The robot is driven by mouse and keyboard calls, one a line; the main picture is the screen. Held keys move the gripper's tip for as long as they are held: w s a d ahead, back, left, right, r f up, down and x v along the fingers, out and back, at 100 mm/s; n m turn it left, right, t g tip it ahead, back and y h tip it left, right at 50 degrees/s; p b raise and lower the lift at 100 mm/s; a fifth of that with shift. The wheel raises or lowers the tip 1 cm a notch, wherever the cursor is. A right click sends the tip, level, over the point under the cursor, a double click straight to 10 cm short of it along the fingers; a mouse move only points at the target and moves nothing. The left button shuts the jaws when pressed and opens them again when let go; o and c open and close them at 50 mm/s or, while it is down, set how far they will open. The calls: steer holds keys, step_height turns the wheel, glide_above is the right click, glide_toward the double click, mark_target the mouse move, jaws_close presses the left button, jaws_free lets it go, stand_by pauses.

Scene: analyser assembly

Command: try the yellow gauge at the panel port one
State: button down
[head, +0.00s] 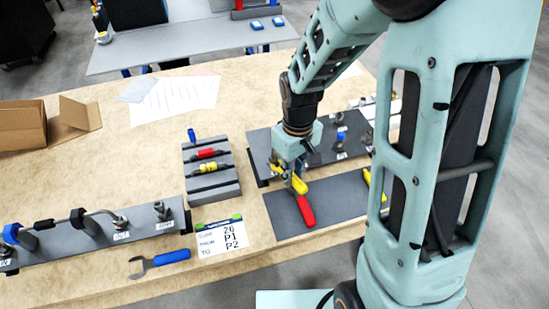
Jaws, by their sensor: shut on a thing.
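A yellow gauge (208,167) lies in the grey stepped rack (222,191), just in front of a red gauge (206,153). My gripper (297,176) points down over the dark mat at the right of the rack, apart from the yellow gauge. It is shut on a tool with yellow and red parts (306,211); the grip itself is partly hidden. A dark panel (262,150) with several metal fittings stands behind my gripper, partly covered by my arm. I cannot read which of its ports is number one.
A lettered card (221,238) and a blue-handled wrench (160,262) lie in front of the rack. A grey rail with pipework (95,236) stands at the left. An open cardboard box (22,126) and papers (177,98) lie behind. Bare bench shows between them.

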mark_target(302, 185)
steer(key=shift+s+d+r, duration=0.1)
steer(key=shift+s+d, duration=0.4)
steer(key=shift+s, duration=0.2)
steer(key=shift+s+d, duration=0.5)
steer(key=shift+s, duration=0.2)
step_height(302, 185, up, 10)
steer(key=p, duration=0.8)
